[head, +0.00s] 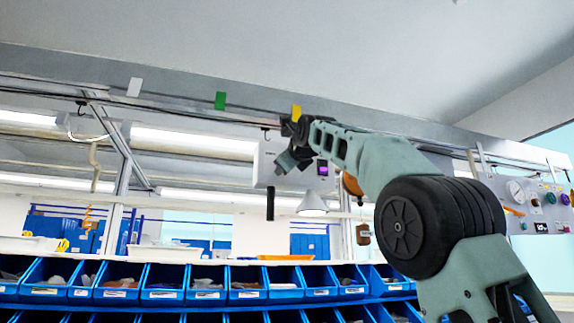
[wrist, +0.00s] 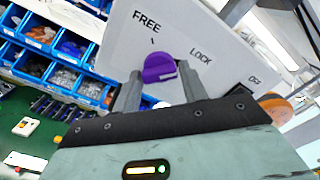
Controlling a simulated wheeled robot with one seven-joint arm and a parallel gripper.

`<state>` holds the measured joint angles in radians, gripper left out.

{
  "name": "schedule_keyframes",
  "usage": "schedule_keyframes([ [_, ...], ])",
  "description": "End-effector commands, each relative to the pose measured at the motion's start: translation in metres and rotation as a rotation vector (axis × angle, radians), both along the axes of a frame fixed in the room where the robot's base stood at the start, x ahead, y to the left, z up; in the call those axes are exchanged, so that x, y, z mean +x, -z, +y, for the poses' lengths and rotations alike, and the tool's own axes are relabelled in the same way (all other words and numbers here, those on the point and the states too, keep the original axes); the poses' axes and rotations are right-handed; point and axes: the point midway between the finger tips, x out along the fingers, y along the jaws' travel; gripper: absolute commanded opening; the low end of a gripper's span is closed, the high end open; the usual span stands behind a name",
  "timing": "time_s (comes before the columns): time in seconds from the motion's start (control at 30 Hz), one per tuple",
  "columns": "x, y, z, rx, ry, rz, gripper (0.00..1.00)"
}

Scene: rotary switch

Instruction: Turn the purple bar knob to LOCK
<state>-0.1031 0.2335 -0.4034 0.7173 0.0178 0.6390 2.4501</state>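The purple bar knob (wrist: 159,68) sits on a white panel (wrist: 222,78) in the wrist view. A small tick lies between the knob and FREE. A pale mark shows on the knob's lower part; I cannot tell surely which label the bar points to. My gripper (wrist: 159,84) is open, with one finger on each side of the knob in the picture; contact is not visible. In the head view my gripper (head: 284,162) is small, in front of a white box (head: 264,172).
Blue bins (head: 185,282) with small parts fill racks below. Another control panel (head: 535,205) with a gauge and several knobs stands at the right. A lamp (head: 312,204) hangs beneath my arm. A rail with coloured tags runs above.

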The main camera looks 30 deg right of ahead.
Motion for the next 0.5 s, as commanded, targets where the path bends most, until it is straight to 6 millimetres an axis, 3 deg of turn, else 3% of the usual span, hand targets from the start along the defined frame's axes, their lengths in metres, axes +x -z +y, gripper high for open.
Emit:
schedule_keyframes([
  [0.33,-0.001,0.0,0.0,-0.002,0.0,-0.001,0.58],
  [0.5,-0.015,0.002,0.005,-0.003,-0.001,-0.004,0.58],
])
